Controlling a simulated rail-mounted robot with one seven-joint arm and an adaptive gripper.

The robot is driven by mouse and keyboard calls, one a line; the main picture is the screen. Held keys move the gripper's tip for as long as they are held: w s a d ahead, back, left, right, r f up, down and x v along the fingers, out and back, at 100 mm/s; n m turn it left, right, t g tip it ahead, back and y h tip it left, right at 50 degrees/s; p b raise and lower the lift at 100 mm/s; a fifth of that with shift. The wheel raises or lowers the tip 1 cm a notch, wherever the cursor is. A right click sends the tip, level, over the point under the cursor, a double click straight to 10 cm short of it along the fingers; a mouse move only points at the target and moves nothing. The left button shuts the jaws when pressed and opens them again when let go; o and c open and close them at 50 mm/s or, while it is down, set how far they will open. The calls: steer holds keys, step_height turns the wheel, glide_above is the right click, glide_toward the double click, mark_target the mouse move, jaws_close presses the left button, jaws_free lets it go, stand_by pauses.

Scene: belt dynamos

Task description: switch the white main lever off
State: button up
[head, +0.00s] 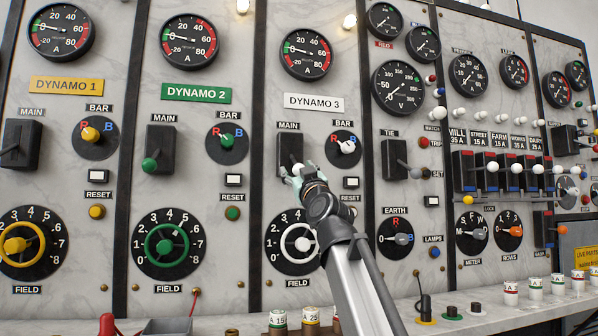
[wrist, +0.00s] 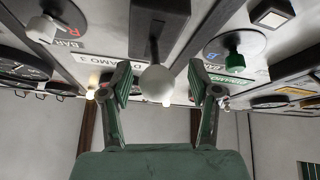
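The white main lever is on the DYNAMO 3 panel, under the MAIN label. Its black housing (head: 290,147) shows in the head view, with the white knob (head: 297,169) at its lower end, partly covered by my gripper (head: 299,178). In the wrist view the white ball knob (wrist: 157,86) hangs on its dark lever arm between the two fingers of my gripper (wrist: 160,82). The fingers are apart, one on each side of the ball, with a visible gap on both sides.
The white bar selector (head: 347,147) and reset button (head: 351,182) are close on the right. The white field wheel (head: 297,243) is just below, beside my arm. The green main lever knob (head: 150,165) is on the panel to the left.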

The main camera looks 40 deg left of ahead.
steer(key=shift+d, duration=0.1)
steer(key=v, duration=1.2)
stand_by(0.4)
